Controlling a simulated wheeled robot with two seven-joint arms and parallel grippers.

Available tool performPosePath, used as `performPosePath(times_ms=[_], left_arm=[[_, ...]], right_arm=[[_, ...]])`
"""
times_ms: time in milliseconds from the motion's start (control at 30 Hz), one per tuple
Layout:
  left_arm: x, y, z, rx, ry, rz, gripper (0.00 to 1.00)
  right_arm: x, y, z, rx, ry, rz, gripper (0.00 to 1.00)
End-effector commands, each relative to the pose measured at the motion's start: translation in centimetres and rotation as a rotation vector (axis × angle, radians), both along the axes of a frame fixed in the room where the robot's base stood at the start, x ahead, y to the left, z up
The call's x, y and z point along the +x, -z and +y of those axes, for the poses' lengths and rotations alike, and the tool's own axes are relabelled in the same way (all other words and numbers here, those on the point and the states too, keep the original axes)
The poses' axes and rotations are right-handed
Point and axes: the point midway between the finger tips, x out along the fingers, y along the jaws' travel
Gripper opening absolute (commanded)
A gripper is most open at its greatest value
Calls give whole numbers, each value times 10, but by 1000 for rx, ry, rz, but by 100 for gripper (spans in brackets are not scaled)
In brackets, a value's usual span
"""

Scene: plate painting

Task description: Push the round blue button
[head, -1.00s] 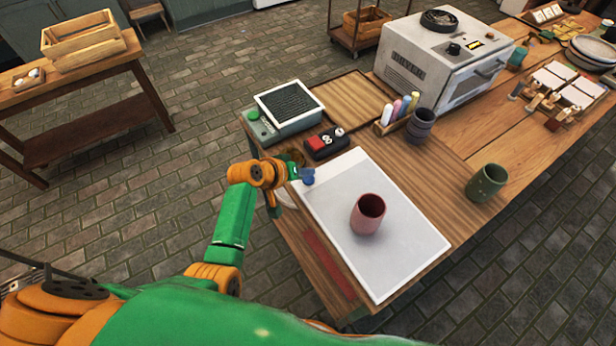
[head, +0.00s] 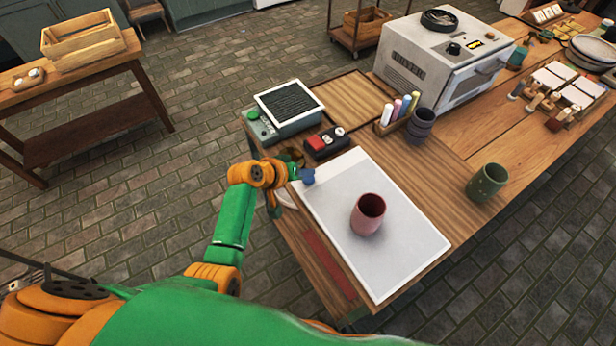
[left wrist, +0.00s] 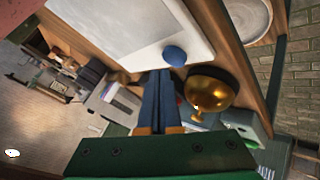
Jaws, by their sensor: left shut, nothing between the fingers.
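The round blue button (head: 308,177) is at the near-left corner of the white board, just beyond my left gripper (head: 298,174) in the head view. In the left wrist view the button (left wrist: 175,55) is a smooth blue dome close to the fingertips, slightly up and right of them. My left gripper (left wrist: 161,73) is shut and empty, its blue fingers together. Whether the fingertips touch the button I cannot tell. My right gripper is out of view.
A brass bowl-like object (left wrist: 212,87) sits close to the fingers. A pink cup (head: 367,214) stands on the white board (head: 400,255). A red-and-black box (head: 325,142) and a green device (head: 290,108) lie behind. A pale plate (left wrist: 246,15) is near the table edge.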

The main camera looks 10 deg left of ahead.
Motion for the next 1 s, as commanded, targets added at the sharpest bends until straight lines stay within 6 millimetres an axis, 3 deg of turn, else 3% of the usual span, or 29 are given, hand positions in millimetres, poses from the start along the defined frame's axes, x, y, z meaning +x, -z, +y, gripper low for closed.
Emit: performPosePath(times_ms=[1000], left_arm=[[0, 13, 0, 0, 0, 0, 0]], right_arm=[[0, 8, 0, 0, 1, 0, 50]])
